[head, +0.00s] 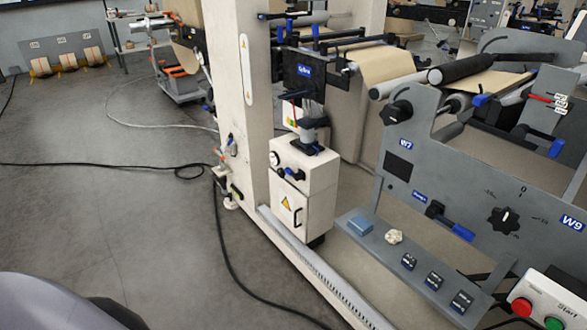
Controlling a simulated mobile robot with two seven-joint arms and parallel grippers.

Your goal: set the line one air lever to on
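No label that I can read marks the line one air lever, so I cannot tell which part it is. A small valve-like assembly (228,165) with blue and red parts is on the lower left side of the cream column. A blue-handled lever (450,220) with a blue label above it is on the grey W7 panel, its handle slanting down to the right. A cream box (305,190) with a round gauge and a blue part on top stands right of the column. Neither gripper is in view.
The cream column (242,100) stands mid-view. Black cable (225,240) runs over the floor. A grey ledge (385,245) holds a blue block and several small black items. A red and green button box (545,300) is at bottom right. Open floor (100,200) lies left.

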